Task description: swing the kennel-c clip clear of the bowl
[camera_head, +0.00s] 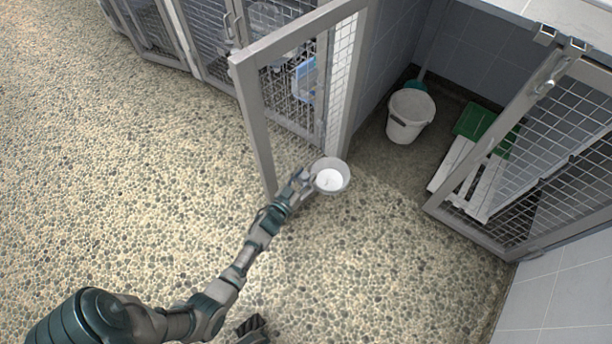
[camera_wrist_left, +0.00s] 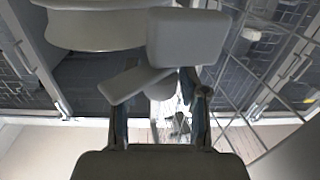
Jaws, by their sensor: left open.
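A grey-rimmed bowl with a white inside (camera_head: 331,176) is at the lower corner of an open mesh door in the head view. Its pale underside and rim (camera_wrist_left: 95,30) fill the upper left of the left wrist view. My left gripper (camera_head: 304,179) is at the bowl's left side, open. In the left wrist view its two fingers stand apart around a small tilted grey piece (camera_wrist_left: 130,86), perhaps part of the clip; contact is unclear. A wider pale plate (camera_wrist_left: 188,38) is just above. I cannot make out the clip in the head view. A dark gripper, likely my right (camera_head: 253,329), shows at the bottom edge.
Another mesh door (camera_head: 432,208) is open at right. Inside the kennel are a white bucket (camera_head: 409,115), a slatted board (camera_head: 452,165) and a green item (camera_head: 474,121). The pebbled floor at left is clear.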

